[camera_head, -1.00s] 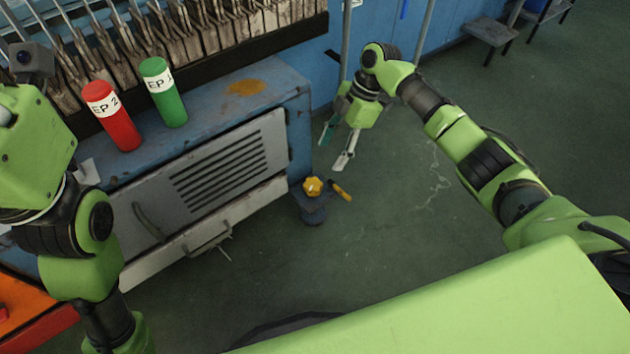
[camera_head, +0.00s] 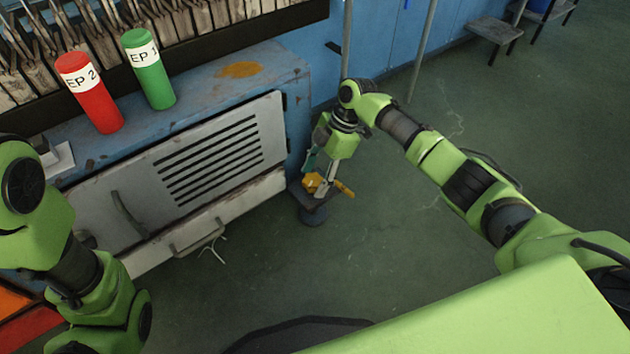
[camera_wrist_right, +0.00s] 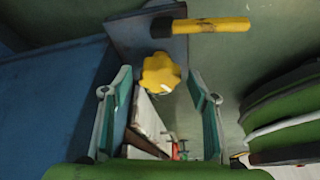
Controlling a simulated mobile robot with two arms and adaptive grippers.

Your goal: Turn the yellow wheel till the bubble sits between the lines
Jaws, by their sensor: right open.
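The yellow wheel (camera_head: 312,181), a lobed knob, sits on the small dark stand (camera_head: 313,215) at the corner of the blue bench. My right gripper (camera_head: 319,176) points down over it, open. In the right wrist view the wheel (camera_wrist_right: 160,72) lies between the tips of my two open fingers (camera_wrist_right: 160,84), with a gap on each side. I cannot tell how high the tips are above it. A small pale mark shows on the wheel's lower edge. No bubble or lines can be made out. My left arm is at the left edge; its gripper is out of the picture.
A yellow-handled tool (camera_head: 343,188) lies beside the wheel on the stand; its handle (camera_wrist_right: 212,25) juts right in the wrist view. The blue bench (camera_head: 285,75) stands close left. A red cylinder (camera_head: 90,95) and a green one (camera_head: 149,72) stand on it.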

